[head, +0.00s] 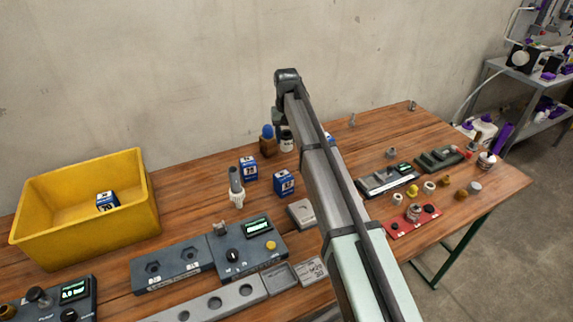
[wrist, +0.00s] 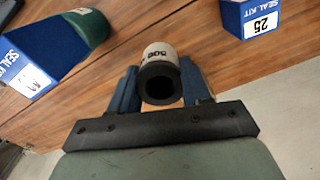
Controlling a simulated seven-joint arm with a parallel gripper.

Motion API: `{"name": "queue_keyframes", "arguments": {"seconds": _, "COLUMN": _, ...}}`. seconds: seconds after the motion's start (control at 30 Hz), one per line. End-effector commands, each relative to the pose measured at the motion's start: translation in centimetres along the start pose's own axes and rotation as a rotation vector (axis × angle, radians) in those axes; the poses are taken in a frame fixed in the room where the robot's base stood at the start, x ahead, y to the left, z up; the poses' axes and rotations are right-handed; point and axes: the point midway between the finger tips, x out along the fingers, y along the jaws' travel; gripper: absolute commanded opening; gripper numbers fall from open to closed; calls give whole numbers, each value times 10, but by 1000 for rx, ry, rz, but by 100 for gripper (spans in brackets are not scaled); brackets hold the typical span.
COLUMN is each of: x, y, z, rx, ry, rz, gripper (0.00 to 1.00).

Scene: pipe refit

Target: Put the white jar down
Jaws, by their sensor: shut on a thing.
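The white jar (head: 287,146) shows a pale body and a dark top in the head view, at the back of the wooden table below the end of my arm. In the wrist view the jar (wrist: 160,51) has dark printing on its side and a black ring-like end facing the camera. My gripper (wrist: 162,88) is shut on it, one blue-grey finger on each side. In the head view the fingers are mostly hidden behind my arm. I cannot tell whether the jar touches the table.
Blue seal kit boxes (head: 249,168) stand in front. A seal kit box (wrist: 252,18) also shows in the wrist view. A yellow bin (head: 90,205) is far left; the wall is behind.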

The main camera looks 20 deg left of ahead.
Motion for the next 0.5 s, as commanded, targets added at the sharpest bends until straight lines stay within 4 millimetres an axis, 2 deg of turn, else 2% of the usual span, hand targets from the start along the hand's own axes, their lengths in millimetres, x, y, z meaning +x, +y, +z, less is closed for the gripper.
{"name": "queue_keyframes", "arguments": {"seconds": 0.3, "x": 48, "y": 0, "z": 1, "rx": 0, "ry": -2, "rz": 0, "gripper": 16}}
{"name": "queue_keyframes", "arguments": {"seconds": 0.5, "x": 63, "y": 0, "z": 0, "rx": 0, "ry": -1, "rz": 0, "gripper": 16}}
